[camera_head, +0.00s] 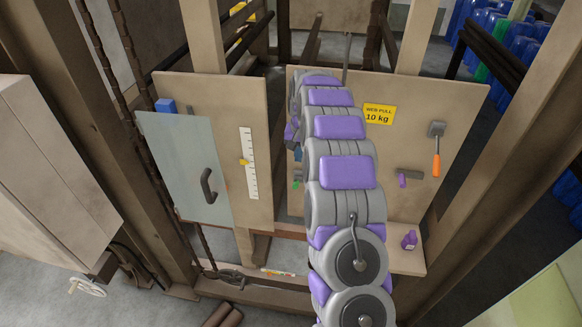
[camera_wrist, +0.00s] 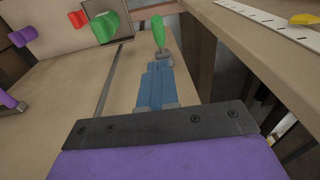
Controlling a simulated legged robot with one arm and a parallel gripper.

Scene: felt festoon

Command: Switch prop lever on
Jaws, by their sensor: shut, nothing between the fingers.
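No label in view names the prop lever, so I cannot tell which control it is. A green handle (camera_wrist: 158,32) on a small grey mount stands just beyond my fingertips in the wrist view. My gripper (camera_wrist: 158,66) has blue fingers, shut and empty, pointing toward this handle; I cannot tell whether they touch it. In the head view, my gripper (camera_head: 298,155) is at the left edge of the right wooden panel (camera_head: 455,105), largely hidden by my arm. A small green piece (camera_head: 296,184) shows just below it. A lever with an orange handle (camera_head: 436,164) is at the panel's right.
The wrist view also shows a red knob (camera_wrist: 77,19), a larger green knob (camera_wrist: 103,25) and a purple one (camera_wrist: 22,32). A left panel (camera_head: 258,115) carries a white scale (camera_head: 249,165) and a grey door (camera_head: 190,165) with a dark handle. Wooden posts flank the panels.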

